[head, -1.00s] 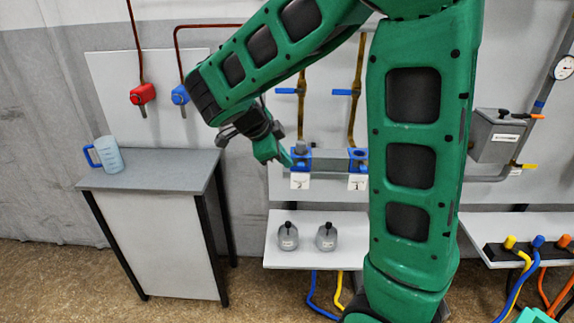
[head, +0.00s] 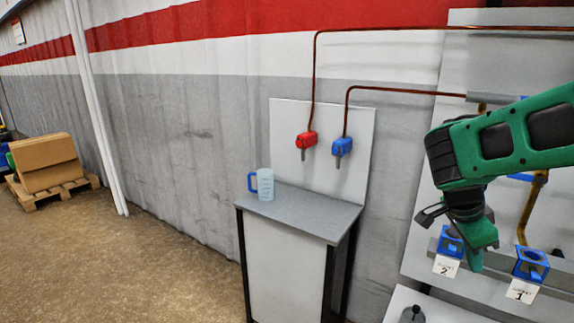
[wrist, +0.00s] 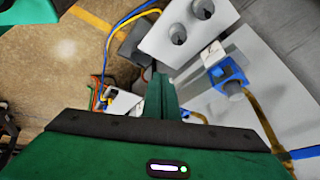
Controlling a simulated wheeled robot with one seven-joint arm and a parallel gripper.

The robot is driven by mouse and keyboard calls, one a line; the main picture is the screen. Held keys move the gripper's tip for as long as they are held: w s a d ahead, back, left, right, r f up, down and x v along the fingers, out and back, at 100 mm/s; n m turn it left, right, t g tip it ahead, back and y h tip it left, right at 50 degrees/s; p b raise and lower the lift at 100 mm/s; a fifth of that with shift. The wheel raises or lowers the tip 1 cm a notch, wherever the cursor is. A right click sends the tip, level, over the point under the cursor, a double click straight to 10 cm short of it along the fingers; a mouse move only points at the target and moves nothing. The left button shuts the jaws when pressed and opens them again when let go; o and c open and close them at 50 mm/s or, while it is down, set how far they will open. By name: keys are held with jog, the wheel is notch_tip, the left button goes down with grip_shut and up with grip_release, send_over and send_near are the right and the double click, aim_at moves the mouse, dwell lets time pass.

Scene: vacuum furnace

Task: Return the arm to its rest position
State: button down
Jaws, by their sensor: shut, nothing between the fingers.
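My green arm reaches in from the right edge of the head view. My gripper (head: 476,260) points down in front of the wall panel, just right of the blue holder labelled 2 (head: 452,238). Its fingers are together with nothing between them; they also show closed in the wrist view (wrist: 161,95). The blue holder labelled 1 (head: 532,262) is further right. The wrist view shows a blue holder (wrist: 228,74) to the right of the fingers, with a grey part in it. I cannot tell whether the gripper touches anything.
A light blue jug (head: 265,185) stands on the grey-topped table (head: 310,211). Red (head: 306,140) and blue (head: 342,147) valves hang above it. A white shelf (head: 400,300) is below the holders. Cardboard on a pallet (head: 62,192) sits far left. The floor between is clear.

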jog(key=s+f+n+y, duration=0.2)
jog(key=s+n+y, duration=0.3)
jog(key=s+n, duration=0.7)
jog(key=s+a, duration=0.1)
jog(key=s, duration=0.6)
jog(key=shift+s+f+n+g+y, duration=0.25)
jog(key=shift+f+n+g+y, duration=0.05)
jog(key=shift+n+g, duration=0.1)
